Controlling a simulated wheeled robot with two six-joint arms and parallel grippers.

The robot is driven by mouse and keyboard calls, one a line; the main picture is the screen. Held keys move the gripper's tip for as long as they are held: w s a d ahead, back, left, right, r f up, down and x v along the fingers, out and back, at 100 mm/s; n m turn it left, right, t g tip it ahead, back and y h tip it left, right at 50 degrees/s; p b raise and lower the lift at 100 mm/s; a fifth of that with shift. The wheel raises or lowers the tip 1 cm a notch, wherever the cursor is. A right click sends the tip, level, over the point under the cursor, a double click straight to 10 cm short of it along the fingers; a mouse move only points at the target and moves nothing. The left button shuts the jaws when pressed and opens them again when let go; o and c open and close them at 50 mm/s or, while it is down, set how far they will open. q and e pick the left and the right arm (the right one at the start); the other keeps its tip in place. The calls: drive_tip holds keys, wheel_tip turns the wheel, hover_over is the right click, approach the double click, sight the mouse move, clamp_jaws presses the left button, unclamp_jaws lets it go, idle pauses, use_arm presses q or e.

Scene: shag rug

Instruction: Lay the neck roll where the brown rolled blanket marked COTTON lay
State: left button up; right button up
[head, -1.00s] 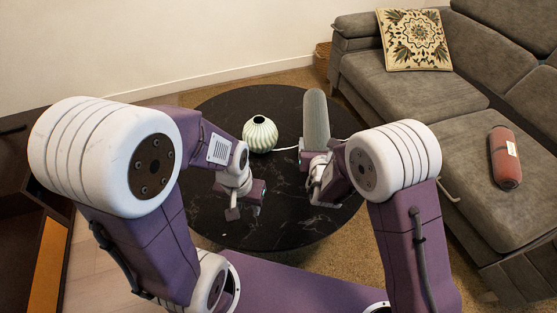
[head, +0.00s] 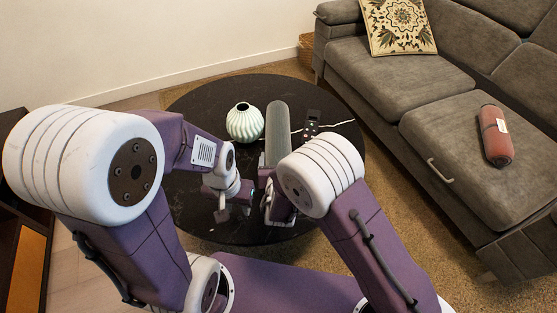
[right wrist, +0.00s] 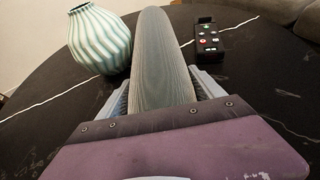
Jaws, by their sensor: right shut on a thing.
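A long grey-green roll (head: 278,130), which I take for the neck roll, points away from me over the round black table. My right gripper (head: 268,200) is shut on its near end. In the right wrist view, the roll (right wrist: 165,62) sits between the two fingers. I cannot tell whether it touches the tabletop. A reddish-brown roll (head: 495,137) with a white label lies on the sofa seat; the label is too small to read. My left gripper (head: 222,213) is over the near part of the table, apart from the roll; its fingers are unclear.
A ribbed pale-green vase (head: 244,123) stands on the black table (head: 190,115), close left of the roll. A black remote (head: 312,124) with coloured buttons lies to the roll's right. The grey sofa (head: 400,85) is at right, with a patterned cushion (head: 398,25).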

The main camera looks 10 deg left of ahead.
use_arm(q)
drive_tip(key=shift+f, duration=0.2)
use_arm(e)
drive_tip(key=shift+f, duration=0.15)
drive_tip(key=o, duration=1.6)
use_arm(q)
drive_tip(key=shift+r, duration=0.15)
drive_tip(key=shift+r, duration=0.25)
use_arm(e)
drive_tip(key=shift+s+r, duration=0.15)
drive_tip(key=shift+r, duration=0.25)
drive_tip(key=p+v, duration=0.4)
drive_tip(key=v, duration=0.7)
drive_tip(key=shift+s+r, duration=0.1)
drive_tip(key=shift+s, duration=0.05)
use_arm(q)
wheel_tip(320, 180, up, 4)
drive_tip(key=shift+f, duration=0.25)
use_arm(e)
drive_tip(key=shift+s, duration=0.2)
drive_tip(key=shift+d, duration=0.1)
